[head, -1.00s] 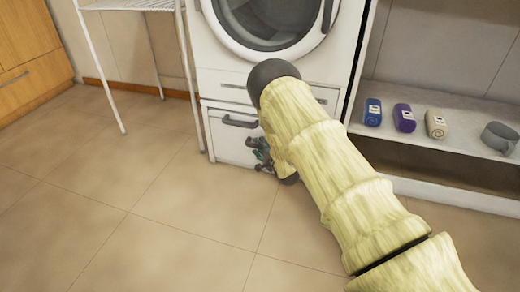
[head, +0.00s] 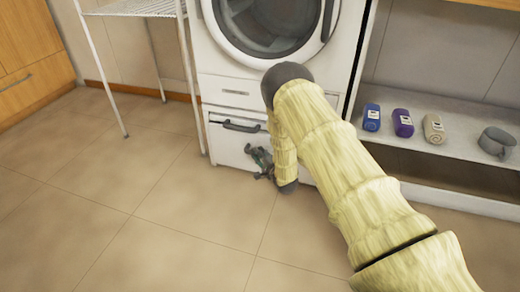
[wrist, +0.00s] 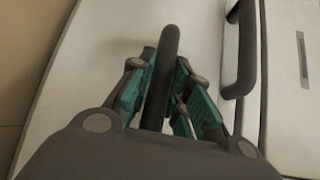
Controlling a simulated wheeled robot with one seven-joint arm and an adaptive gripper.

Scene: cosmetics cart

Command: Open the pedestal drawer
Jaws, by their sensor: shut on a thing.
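The pedestal drawer (head: 228,150) has a white front below the washing machine. Its dark handle (head: 242,127) shows near its top edge. My gripper (head: 261,160) is low in front of the drawer, near the handle's right end. In the wrist view my gripper (wrist: 165,95) has its teal fingers closed around a dark, handle-like bar (wrist: 169,48). A second dark bar (wrist: 246,50) lies to the right on the white front. I cannot tell which bar is the handle in the head view. My arm hides the drawer's right side.
The washing machine (head: 215,60) stands above the drawer. A white wire rack (head: 92,70) is to the left. The floor (head: 150,220) in front is clear.

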